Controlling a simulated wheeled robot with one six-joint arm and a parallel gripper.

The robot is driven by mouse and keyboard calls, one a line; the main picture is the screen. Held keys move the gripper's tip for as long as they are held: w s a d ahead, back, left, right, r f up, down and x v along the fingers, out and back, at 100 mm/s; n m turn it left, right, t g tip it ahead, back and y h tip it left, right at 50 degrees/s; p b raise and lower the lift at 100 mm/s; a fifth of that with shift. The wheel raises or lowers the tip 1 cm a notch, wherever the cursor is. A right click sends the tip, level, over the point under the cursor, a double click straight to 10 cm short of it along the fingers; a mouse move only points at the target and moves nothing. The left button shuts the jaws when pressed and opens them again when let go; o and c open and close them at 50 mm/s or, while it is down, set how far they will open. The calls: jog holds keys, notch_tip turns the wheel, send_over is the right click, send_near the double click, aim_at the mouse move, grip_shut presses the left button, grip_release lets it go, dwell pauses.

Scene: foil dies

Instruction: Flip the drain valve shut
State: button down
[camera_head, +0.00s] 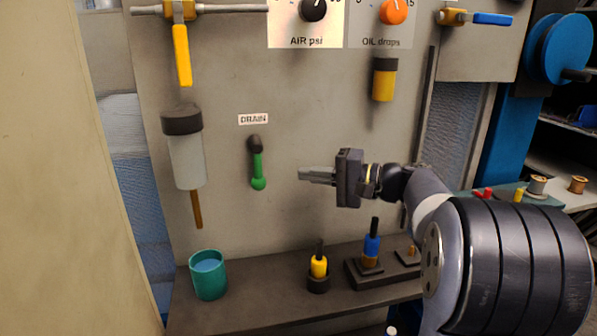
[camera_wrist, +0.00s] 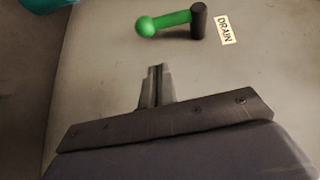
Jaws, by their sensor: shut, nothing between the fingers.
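The drain valve has a green lever (camera_head: 258,168) with a ball end, hanging almost straight down from a dark pivot (camera_head: 255,142) on the grey panel. The DRAIN label (camera_head: 253,119) is just above it. In the wrist view the green lever (camera_wrist: 170,20) lies ahead of the fingertips, its dark pivot (camera_wrist: 198,20) beside the label (camera_wrist: 226,29). My gripper (camera_head: 302,173) is shut and empty, to the right of the lever's ball end and apart from it. Its closed fingers (camera_wrist: 156,72) also show in the wrist view.
A filter bowl (camera_head: 187,160) with a brown tube hangs left of the lever. A yellow-handled valve (camera_head: 182,55) is above. A teal cup (camera_head: 208,280), a yellow-bodied tool (camera_head: 319,266) and a blue-bodied tool (camera_head: 372,245) stand on the ledge (camera_head: 265,300) below. The panel around the lever is clear.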

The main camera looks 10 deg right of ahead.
jog(key=v, duration=0.6)
jog(key=shift+d+f, duration=0.2)
jog(key=shift+d, duration=0.05)
